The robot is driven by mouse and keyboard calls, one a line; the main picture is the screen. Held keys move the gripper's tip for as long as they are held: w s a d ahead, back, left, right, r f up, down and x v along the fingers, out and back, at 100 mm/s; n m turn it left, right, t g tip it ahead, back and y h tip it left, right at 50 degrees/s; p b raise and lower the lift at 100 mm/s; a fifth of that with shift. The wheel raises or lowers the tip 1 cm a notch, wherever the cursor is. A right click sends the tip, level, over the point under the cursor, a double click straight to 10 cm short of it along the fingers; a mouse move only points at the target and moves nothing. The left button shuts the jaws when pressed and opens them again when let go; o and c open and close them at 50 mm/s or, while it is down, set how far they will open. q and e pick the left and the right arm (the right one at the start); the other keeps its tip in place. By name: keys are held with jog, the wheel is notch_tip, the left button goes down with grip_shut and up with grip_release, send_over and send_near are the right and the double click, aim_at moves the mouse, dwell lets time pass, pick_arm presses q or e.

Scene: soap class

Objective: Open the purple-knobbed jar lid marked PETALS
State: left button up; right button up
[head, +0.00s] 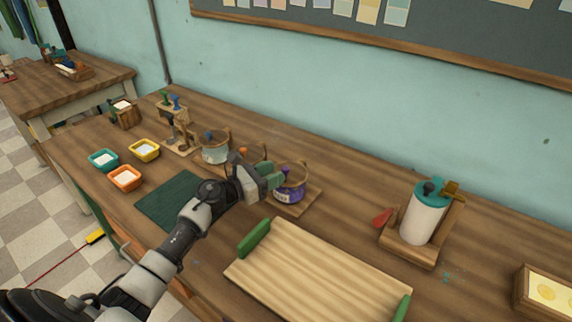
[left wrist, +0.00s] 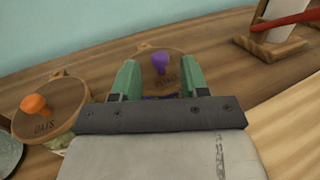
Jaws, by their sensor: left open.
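The jar with purple contents (head: 291,192) stands on a small wooden board on the table, partly hidden by my left gripper (head: 272,179). In the left wrist view its round wooden lid (left wrist: 176,58) lies ahead, with a purple knob (left wrist: 160,60) and lettering too small to read surely. My left gripper (left wrist: 160,72) is open and empty. Its green fingers appear on either side of the knob in that view; I cannot tell whether they touch it. My right gripper is not in view.
A jar lid with an orange knob (left wrist: 36,104) is close on the left. A pale jar (head: 215,152) stands farther left. A wooden tray with green handles (head: 318,270) lies in front, and a white dispenser (head: 422,220) stands to the right.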

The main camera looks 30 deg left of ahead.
aim_at(285, 168)
pick_arm(q)
jog(key=x, duration=0.3)
jog(key=shift+x, duration=0.75)
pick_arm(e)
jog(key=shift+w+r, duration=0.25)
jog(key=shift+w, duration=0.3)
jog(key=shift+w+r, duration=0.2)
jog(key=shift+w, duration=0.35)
pick_arm(q)
jog(key=shift+c, duration=0.2)
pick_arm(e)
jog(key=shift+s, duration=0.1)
pick_arm(q)
grip_shut()
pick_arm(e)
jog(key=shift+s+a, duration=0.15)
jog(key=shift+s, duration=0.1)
